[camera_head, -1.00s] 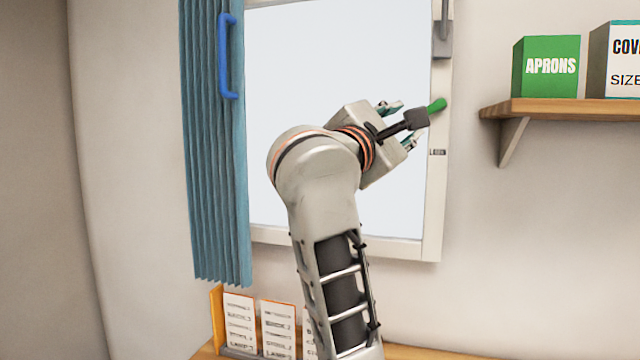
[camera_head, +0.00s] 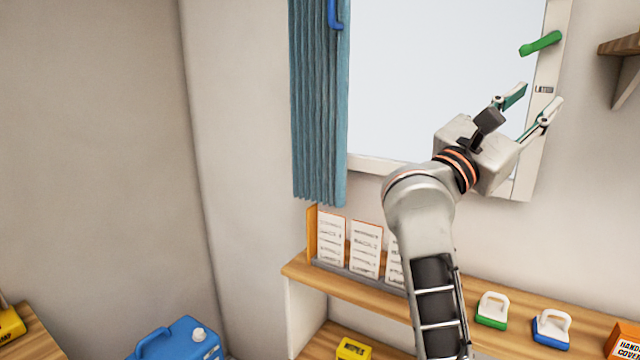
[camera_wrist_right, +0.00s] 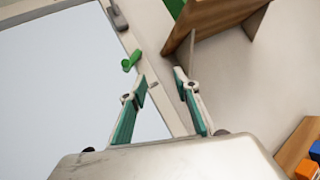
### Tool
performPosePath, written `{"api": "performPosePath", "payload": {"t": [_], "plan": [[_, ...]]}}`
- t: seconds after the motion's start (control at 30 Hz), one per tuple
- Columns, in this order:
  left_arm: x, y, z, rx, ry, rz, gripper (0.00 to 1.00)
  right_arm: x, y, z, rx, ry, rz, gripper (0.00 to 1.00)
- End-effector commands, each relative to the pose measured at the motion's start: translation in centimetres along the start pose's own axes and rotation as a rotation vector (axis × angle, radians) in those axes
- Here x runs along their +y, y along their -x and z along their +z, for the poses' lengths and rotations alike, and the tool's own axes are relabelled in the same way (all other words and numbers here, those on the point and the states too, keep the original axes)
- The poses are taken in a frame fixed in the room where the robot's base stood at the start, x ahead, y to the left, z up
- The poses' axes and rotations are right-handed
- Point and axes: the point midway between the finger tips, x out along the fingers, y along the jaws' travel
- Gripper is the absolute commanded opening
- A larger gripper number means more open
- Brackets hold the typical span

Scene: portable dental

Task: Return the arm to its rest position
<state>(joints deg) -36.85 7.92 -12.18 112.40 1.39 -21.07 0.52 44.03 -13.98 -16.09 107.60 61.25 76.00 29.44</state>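My right gripper (camera_head: 532,108) is raised in front of the window's lower right part in the head view. Its two fingers are spread apart with nothing between them. The right wrist view also shows the open fingers (camera_wrist_right: 164,88). A green handle (camera_head: 541,43) sits on the window frame's right side, above the fingertips and apart from them. It also shows in the right wrist view (camera_wrist_right: 131,61), just left of the left fingertip. My left gripper is outside both views.
A wooden counter (camera_head: 300,271) runs below, holding printed cards (camera_head: 366,248), a green-based block (camera_head: 492,310) and a blue-based block (camera_head: 552,328). A blue curtain (camera_head: 318,110) hangs at left. A shelf (camera_head: 622,46) juts out at right.

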Motion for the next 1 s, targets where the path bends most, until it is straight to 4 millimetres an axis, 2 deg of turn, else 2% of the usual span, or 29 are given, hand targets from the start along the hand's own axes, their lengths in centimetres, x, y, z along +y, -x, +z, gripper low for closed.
{"api": "performPosePath", "payload": {"t": [0.03,0.1,0.27,0.37,0.43,0.57,0.67,0.77,0.87,1.0], "plan": [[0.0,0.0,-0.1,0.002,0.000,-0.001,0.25,-0.5,0.8,-1.6,-0.050,0.126,0.015,0.31],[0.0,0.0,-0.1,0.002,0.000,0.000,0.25,-0.9,2.1,-3.2,-0.137,0.316,0.045,0.31],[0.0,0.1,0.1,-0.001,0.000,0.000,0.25,-0.7,6.8,-7.7,-0.355,0.780,0.159,0.31],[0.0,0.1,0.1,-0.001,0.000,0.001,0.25,-0.2,10.9,-11.5,-0.497,1.062,0.262,0.31],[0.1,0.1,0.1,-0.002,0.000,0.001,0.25,-0.1,14.2,-14.7,-0.602,1.255,0.349,0.31],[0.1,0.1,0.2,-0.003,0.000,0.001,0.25,-0.8,20.6,-21.0,-0.793,1.563,0.521,0.31],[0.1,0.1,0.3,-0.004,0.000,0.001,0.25,-2.4,25.4,-25.8,-0.935,1.755,0.657,0.31],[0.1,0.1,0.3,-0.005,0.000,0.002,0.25,-4.8,30.0,-30.3,-1.078,1.918,0.796,0.31],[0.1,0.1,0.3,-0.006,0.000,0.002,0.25,-8.1,34.5,-34.5,-1.223,2.053,0.938,0.31],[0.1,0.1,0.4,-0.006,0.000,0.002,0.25,-13.9,40.3,-39.6,-1.441,2.202,1.145,0.31]]}}
